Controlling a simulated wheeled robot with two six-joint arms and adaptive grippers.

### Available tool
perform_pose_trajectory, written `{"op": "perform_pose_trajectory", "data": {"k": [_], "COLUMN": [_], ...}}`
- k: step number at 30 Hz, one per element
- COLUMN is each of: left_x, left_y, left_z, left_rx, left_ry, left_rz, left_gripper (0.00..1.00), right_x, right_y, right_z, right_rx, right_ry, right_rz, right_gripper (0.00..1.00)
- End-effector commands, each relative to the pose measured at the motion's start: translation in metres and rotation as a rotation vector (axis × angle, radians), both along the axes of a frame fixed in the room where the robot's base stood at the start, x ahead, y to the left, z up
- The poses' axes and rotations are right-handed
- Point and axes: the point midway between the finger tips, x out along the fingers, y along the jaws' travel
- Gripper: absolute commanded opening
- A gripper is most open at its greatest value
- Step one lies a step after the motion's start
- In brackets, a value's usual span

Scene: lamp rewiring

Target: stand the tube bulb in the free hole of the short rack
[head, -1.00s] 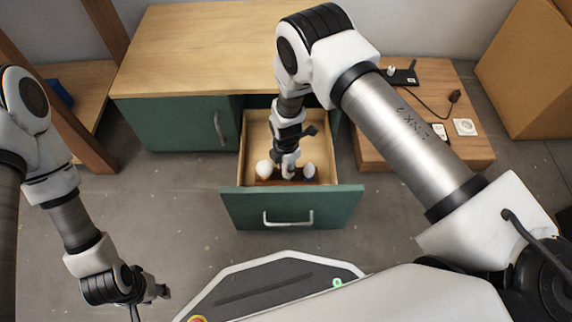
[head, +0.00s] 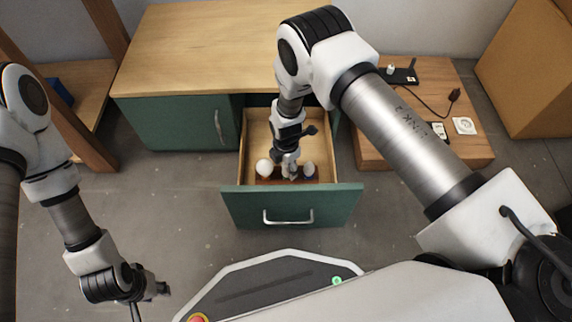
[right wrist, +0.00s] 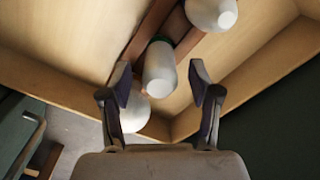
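The tube bulb (right wrist: 159,72), a white cylinder with a green band at its far end, stands in the middle of the brown short rack (right wrist: 186,44), between two round white bulbs. In the right wrist view it lies between the fingers of my right gripper (right wrist: 161,88), which are open with a gap on each side. In the head view my right gripper (head: 290,164) is low in the open drawer over the rack (head: 266,181) and partly hides the tube bulb. My left gripper (head: 158,290) is over the floor at lower left; its opening is too small to judge.
One round bulb (head: 264,168) is left of my right gripper and another (head: 309,169) is right of it. The drawer's wooden walls (head: 326,150) surround the rack closely. A low wooden table (head: 440,105) with a black power strip (head: 402,77) stands at the right.

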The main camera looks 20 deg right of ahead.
Motion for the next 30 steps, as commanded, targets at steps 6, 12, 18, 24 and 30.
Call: {"op": "perform_pose_trajectory", "data": {"k": [6, 12, 18, 24, 30], "left_x": [0.0, 0.0, 0.0, 0.0, 0.0], "left_y": [0.0, 0.0, 0.0, 0.0, 0.0], "left_z": [0.0, 0.0, 0.0, 0.0, 0.0], "left_rx": [0.0, 0.0, 0.0, 0.0, 0.0], "left_ry": [0.0, 0.0, 0.0, 0.0, 0.0], "left_rz": [0.0, 0.0, 0.0, 0.0, 0.0], "left_gripper": [0.37, 0.37, 0.37, 0.37, 0.37], "right_x": [0.0, 0.001, 0.002, 0.001, 0.0], "right_y": [0.0, 0.0, 0.0, 0.0, 0.0], "right_z": [0.0, 0.024, 0.076, 0.113, 0.12], "right_rx": [0.0, -0.001, -0.002, -0.001, 0.0], "right_ry": [0.0, -0.003, -0.004, -0.001, 0.0], "right_rz": [0.0, 0.0, 0.0, 0.0, 0.0], "right_gripper": [0.62, 0.62, 0.62, 0.62, 0.62]}}
